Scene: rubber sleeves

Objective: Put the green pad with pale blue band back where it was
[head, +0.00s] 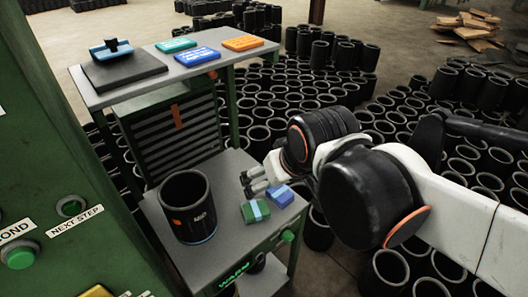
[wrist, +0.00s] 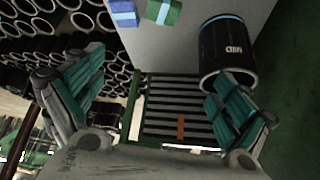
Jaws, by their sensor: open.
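The green pad with the pale blue band (head: 256,211) lies on the lower grey shelf (head: 222,243), close to its right edge. It also shows at the top of the wrist view (wrist: 163,11), partly cut off by the frame. My gripper (head: 254,182) is open and empty, just behind the pads in the head view and apart from the green pad. Its two teal-padded fingers are spread wide in the wrist view (wrist: 155,88), with nothing between them.
A blue pad (head: 280,195) lies right beside the green one. A black sleeve (head: 188,208) stands upright left of them. The upper shelf (head: 205,75) holds a black block (head: 122,72) with a blue-and-black piece and several coloured cards (head: 198,56). Many black sleeves crowd the floor.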

